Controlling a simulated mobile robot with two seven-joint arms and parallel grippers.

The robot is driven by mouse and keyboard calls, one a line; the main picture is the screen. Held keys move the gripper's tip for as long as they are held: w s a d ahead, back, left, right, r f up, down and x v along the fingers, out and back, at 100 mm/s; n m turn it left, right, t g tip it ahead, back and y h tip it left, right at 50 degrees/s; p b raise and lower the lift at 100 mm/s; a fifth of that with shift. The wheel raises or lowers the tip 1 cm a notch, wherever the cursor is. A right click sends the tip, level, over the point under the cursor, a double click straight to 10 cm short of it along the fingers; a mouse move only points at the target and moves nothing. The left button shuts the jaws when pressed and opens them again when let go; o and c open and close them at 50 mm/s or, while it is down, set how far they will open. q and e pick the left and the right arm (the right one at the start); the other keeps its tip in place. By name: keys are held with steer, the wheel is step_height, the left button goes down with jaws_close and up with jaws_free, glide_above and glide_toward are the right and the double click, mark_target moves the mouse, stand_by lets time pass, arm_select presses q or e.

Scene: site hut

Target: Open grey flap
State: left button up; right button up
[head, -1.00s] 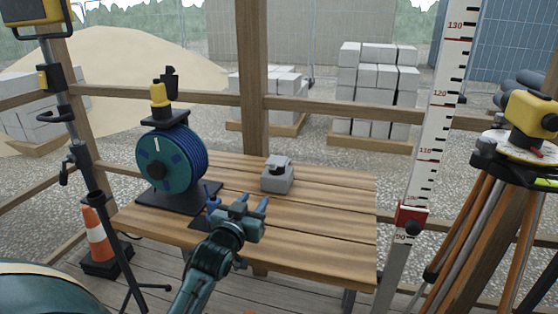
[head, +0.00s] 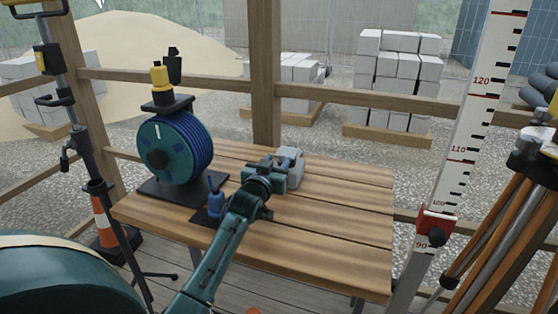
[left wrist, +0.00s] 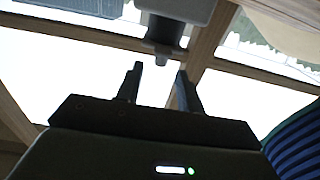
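A small grey box (head: 295,158) stands on the wooden table, and my left gripper now covers much of its front and left side. The flap cannot be made out separately in the head view. In the left wrist view the grey housing (left wrist: 182,10) is at the top edge, with a darker part and a small tab (left wrist: 160,58) hanging below it. My left gripper (head: 272,170) is right at the box. In the wrist view its two fingers (left wrist: 159,78) are apart with nothing between them, and their tips end just short of the tab. My right gripper is in no view.
On the table (head: 330,225), a blue hose reel (head: 172,148) stands left of the box, and a small blue bottle-like object (head: 215,197) stands near my left forearm. A levelling staff (head: 470,130) and a tripod (head: 500,220) stand at the right. The table's right part is clear.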

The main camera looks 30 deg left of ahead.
mark_target(286, 152)
arm_select(q)
steer(key=shift+x, duration=1.1)
steer(key=shift+c, duration=0.5)
jaws_close()
